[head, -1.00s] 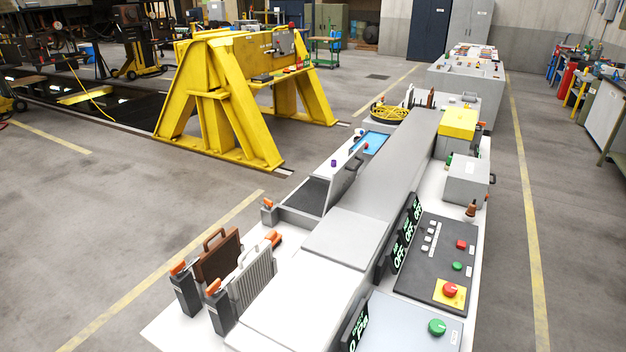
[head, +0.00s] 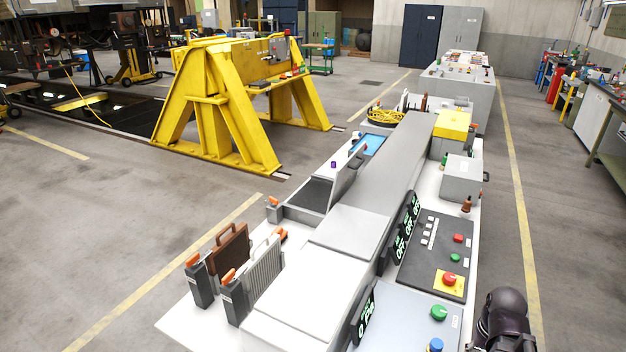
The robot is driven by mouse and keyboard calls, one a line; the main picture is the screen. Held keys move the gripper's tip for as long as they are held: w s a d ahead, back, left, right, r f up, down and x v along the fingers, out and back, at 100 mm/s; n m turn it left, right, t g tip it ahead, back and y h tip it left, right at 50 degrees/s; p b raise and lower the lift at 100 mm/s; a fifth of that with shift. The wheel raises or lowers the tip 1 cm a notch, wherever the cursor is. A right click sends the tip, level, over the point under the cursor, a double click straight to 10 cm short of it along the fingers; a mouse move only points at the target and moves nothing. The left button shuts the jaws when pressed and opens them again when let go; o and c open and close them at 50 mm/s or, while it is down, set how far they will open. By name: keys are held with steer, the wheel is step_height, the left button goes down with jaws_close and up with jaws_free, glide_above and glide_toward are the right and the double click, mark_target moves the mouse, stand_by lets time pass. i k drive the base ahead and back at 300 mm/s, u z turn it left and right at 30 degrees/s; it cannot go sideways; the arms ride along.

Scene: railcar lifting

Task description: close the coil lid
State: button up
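No label names the coil lid. A low grey tray with a dark inside (head: 309,194) stands on the left half of the long bench, and a grey panel (head: 345,172) stands tilted up along its right side, like a raised lid. I cannot tell for sure that this panel is the coil lid. A dark rounded part of my own arm shows at the bottom right corner, beside the bench. My gripper's fingers are not in view.
The control panel (head: 427,262) with red, green and yellow parts lies on the bench's right side. A brown cartridge (head: 229,250) and a ribbed grey cartridge (head: 262,275) stand front left. A yellow stand (head: 213,110) rises behind. The floor right of the bench is clear.

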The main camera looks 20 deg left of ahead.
mark_target(346, 175)
steer(key=u, duration=0.85)
steer(key=k, duration=1)
steer(key=z, duration=0.05)
steer(key=i, duration=0.95)
